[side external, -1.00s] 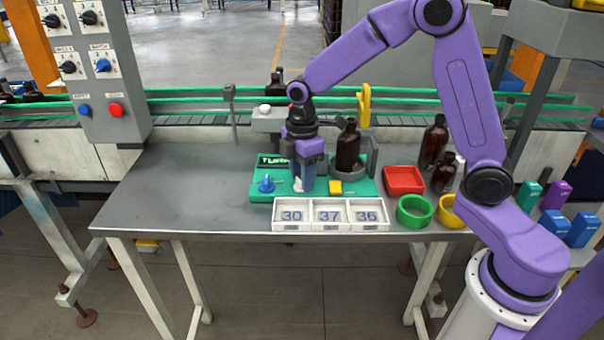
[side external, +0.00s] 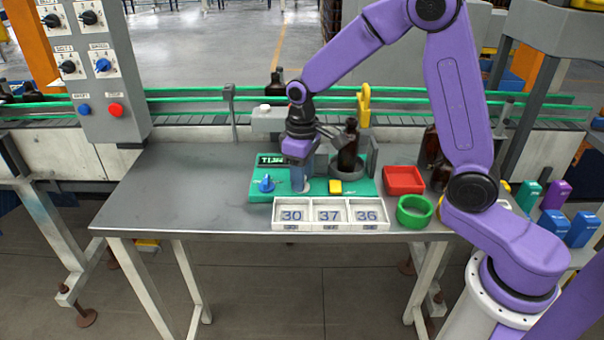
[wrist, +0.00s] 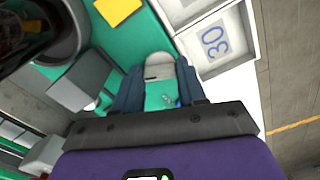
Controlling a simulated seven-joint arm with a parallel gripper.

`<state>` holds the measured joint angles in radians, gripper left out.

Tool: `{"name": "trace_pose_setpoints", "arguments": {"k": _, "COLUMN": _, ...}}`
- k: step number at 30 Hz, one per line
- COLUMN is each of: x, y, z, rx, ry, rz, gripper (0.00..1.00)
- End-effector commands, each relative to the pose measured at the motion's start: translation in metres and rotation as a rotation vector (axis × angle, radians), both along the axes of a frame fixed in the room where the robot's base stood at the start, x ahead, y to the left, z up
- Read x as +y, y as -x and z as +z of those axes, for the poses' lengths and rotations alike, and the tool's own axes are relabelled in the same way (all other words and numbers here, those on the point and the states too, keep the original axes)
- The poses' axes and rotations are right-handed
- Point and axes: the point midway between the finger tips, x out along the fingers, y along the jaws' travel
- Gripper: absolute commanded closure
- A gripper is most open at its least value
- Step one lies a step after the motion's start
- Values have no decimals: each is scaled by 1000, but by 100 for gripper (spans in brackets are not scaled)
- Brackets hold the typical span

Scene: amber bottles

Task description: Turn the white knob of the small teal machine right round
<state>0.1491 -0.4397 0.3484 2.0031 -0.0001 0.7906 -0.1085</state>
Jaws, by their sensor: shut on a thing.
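The small teal machine (side external: 257,196) lies on the grey table with a blue knob (side external: 266,184), a yellow button (side external: 335,187) and a dark display. My gripper (side external: 299,187) points down onto the machine between the blue knob and the yellow button. It is shut on the white knob (wrist: 159,67), which shows between the fingers in the wrist view. In the side view my fingers mostly hide the knob, and its pointing direction is unclear. An amber bottle (side external: 348,148) stands upright in the grey holder at the machine's right.
White trays numbered 30, 37 and 36 (side external: 331,225) sit along the machine's front. A red bin (side external: 403,180) and green ring (side external: 415,212) stand to the right. A conveyor with green rails (side external: 190,97) runs behind. The table's left side (side external: 180,190) is clear.

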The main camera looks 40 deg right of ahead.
Motion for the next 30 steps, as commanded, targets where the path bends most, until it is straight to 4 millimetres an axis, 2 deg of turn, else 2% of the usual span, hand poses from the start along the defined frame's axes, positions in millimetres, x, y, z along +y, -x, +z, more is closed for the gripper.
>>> {"name": "trace_pose_setpoints", "arguments": {"k": 18, "x": 1, "y": 0, "z": 1, "rx": -3, "ry": -1, "rz": -550, "gripper": 90}}
{"name": "trace_pose_setpoints", "arguments": {"k": 30, "x": 1, "y": -1, "z": 2, "rx": -4, "ry": -2, "rz": -735, "gripper": 90}}
